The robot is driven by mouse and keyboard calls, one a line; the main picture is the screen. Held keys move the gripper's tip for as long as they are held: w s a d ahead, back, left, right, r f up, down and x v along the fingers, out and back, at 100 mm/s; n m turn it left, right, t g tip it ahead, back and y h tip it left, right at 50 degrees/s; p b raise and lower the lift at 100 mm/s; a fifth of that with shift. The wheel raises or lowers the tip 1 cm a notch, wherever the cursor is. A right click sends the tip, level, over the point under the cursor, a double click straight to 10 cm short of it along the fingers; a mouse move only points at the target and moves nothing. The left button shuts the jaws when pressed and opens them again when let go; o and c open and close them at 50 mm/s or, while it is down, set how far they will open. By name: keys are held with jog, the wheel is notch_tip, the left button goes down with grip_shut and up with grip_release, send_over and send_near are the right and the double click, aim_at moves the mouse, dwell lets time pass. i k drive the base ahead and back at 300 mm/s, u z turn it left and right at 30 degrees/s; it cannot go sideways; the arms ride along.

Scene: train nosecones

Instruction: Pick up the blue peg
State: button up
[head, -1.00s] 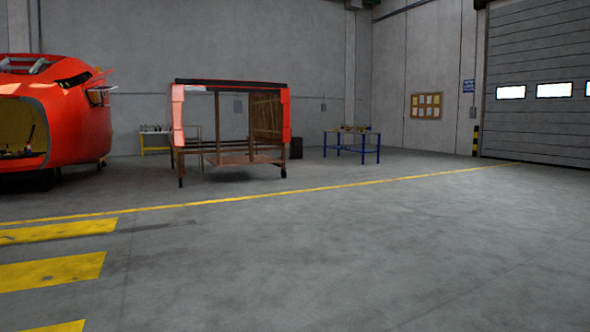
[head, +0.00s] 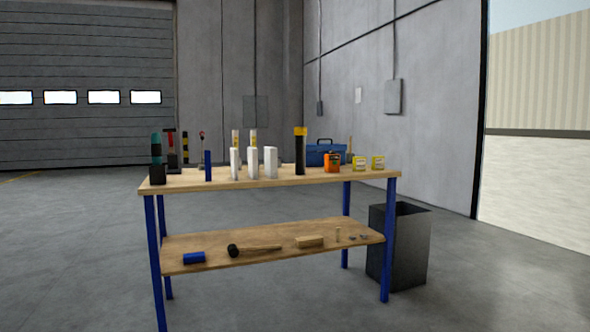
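A slim blue peg (head: 208,166) stands upright on the wooden top of a workbench (head: 330,176), toward its left end. A dark holder with a teal-topped tool (head: 156,160) stands to its left, and white bottles (head: 252,163) stand to its right. A thicker blue cylinder (head: 194,258) lies on the bench's lower shelf at the left. My gripper is not in the head view.
The bench has blue legs and a lower shelf (head: 280,253) with a mallet (head: 255,250) and a wooden block (head: 309,242). A dark bin (head: 412,245) stands at its right. Floor is clear left of the bench.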

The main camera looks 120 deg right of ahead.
aim_at(208, 153)
jog(key=z, duration=3)
jog(key=i, duration=0.95)
jog(key=u, duration=0.5)
jog(key=i, duration=1.15)
jog(key=z, duration=0.9)
jog(key=i, duration=0.7)
jog(key=z, duration=0.65)
